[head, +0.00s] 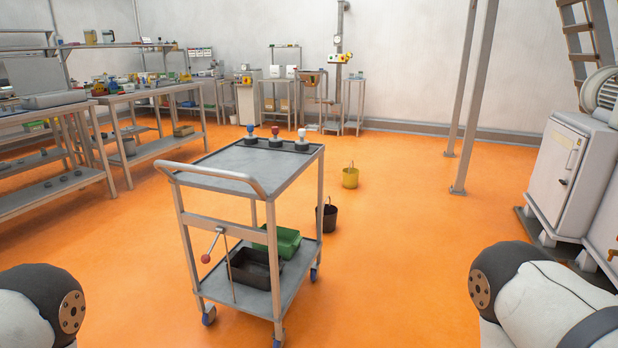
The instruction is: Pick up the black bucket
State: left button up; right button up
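The black bucket (329,218) stands upright on the orange floor, just behind and right of a grey cart. Its left edge is partly covered by a cart post, and a thin handle sticks up from it. Only rounded links of my two arms show at the lower left and lower right edges. Neither of my grippers is in view, so nothing of them shows near the bucket.
The wheeled cart (215,170) stands between me and the bucket, holding a green crate (286,241) and a dark tray (250,274) below. A yellow bucket (350,177) stands farther back. Workbenches (150,92) line the left, a cabinet (560,170) the right. Floor right of the cart is clear.

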aim_at(330, 211)
jog(key=i+l+z, duration=0.25)
jog(key=i+z, duration=0.15)
jog(key=i, duration=0.3)
jog(key=i+z, duration=0.35)
jog(key=i, duration=0.3)
jog(key=i+j+z, duration=0.1)
jog(key=i+z, duration=0.3)
jog(key=i, duration=0.3)
jog(key=i+u, duration=0.3)
jog(key=i, duration=0.2)
jog(key=i+l+u, duration=0.25)
jog(key=i, duration=0.25)
jog(key=i+l+u, duration=0.15)
jog(key=i+u, duration=0.15)
jog(key=i, duration=0.15)
jog(key=i+l+u, duration=0.45)
jog(key=i, duration=0.3)
jog(key=i+l+u, duration=0.15)
jog(key=i, duration=0.25)
jog(key=i+l+u, duration=0.15)
jog(key=i+l, duration=0.15)
jog(key=i, duration=0.1)
